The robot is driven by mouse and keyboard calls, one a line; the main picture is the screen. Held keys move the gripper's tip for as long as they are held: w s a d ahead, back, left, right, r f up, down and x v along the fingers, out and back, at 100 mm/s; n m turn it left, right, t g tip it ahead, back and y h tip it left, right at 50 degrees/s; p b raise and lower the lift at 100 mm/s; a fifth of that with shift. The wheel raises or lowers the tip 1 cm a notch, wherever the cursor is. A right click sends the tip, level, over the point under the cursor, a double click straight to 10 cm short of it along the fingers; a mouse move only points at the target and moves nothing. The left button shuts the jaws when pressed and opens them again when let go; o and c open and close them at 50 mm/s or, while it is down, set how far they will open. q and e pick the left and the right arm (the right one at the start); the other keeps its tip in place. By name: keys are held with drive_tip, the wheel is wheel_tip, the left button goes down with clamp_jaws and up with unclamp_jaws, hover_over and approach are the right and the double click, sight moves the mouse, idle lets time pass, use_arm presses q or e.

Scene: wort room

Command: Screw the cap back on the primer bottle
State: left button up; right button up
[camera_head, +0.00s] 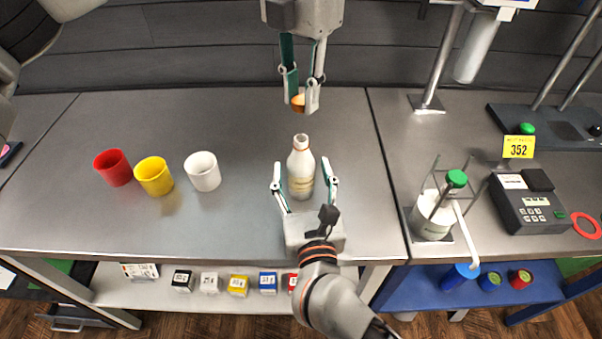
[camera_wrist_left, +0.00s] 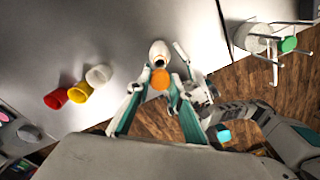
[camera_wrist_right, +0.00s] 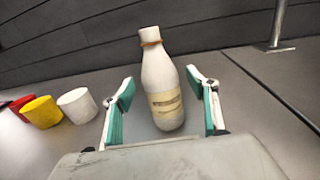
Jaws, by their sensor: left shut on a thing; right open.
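The primer bottle (camera_head: 301,170) is white with a tan label and stands upright and uncapped on the grey bench in the head view. It also shows in the right wrist view (camera_wrist_right: 162,85) and the left wrist view (camera_wrist_left: 159,50). My left gripper (camera_head: 305,103) is shut on the orange cap (camera_head: 298,101), above the bottle and apart from its mouth. The cap also shows in the left wrist view (camera_wrist_left: 160,80). My right gripper (camera_head: 305,187) is open, its fingers on either side of the bottle's body with gaps visible in the right wrist view.
Red (camera_head: 113,167), yellow (camera_head: 154,176) and white (camera_head: 202,171) cups stand to the left. Bench around the primer bottle is clear.

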drive_tip(key=shift+w, duration=0.45)
clamp_jaws()
use_arm(q)
drive_tip(key=shift+f, duration=2.5)
drive_tip(key=shift+f, duration=0.9)
drive_tip(key=shift+f, duration=0.55)
